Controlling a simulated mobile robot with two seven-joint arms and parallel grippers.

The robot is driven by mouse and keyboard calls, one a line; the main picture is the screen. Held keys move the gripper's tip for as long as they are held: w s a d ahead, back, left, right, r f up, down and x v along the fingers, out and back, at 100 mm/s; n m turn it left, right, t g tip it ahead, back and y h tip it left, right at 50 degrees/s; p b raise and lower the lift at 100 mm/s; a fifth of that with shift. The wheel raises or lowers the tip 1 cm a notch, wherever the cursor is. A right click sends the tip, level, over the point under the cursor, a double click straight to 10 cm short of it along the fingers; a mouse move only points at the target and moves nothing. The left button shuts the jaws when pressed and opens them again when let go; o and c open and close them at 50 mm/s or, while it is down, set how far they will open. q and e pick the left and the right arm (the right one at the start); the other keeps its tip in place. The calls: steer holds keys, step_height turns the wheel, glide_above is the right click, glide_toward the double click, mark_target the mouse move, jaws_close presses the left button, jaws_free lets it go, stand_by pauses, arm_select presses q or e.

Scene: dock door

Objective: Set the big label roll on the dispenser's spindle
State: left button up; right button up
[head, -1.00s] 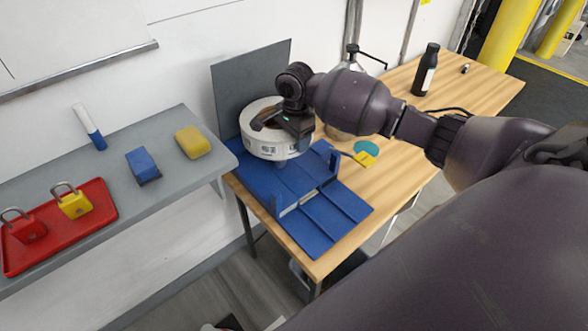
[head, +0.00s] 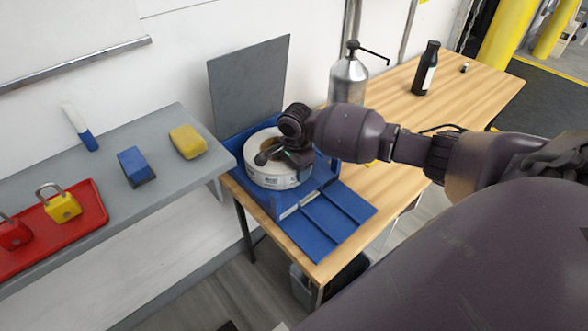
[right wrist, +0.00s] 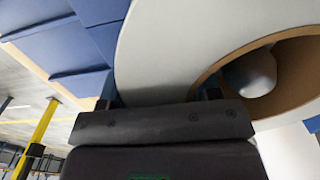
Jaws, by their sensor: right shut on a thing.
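The big label roll (head: 272,180) is a wide white ring with a brown core, sitting low between the walls of the blue dispenser (head: 335,212). My right gripper (head: 287,158) is shut on its wall from above. In the right wrist view, the roll (right wrist: 165,45) fills the middle, with the gripper (right wrist: 160,97) at its edge. A rounded grey tip, apparently the spindle (right wrist: 252,72), shows inside the brown core. Whether the roll rests fully on the dispenser floor is hidden. My left gripper is not in view.
A grey upright panel (head: 248,88) stands behind the dispenser. A metal pump bottle (head: 348,78) and a black bottle (head: 426,68) stand on the wooden table (head: 395,95). The left shelf (head: 180,185) holds a yellow sponge, a blue block, a marker and padlocks on a red tray.

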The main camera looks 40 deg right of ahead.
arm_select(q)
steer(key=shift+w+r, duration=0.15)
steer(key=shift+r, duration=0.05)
arm_select(e)
steer(key=shift+w+r, duration=0.15)
steer(key=o, duration=1.2)
steer(key=shift+f, duration=0.2)
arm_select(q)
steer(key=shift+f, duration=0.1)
arm_select(e)
step_height(320, 180, up, 11)
steer(key=p, duration=0.3)
steer(key=shift+r, duration=0.6)
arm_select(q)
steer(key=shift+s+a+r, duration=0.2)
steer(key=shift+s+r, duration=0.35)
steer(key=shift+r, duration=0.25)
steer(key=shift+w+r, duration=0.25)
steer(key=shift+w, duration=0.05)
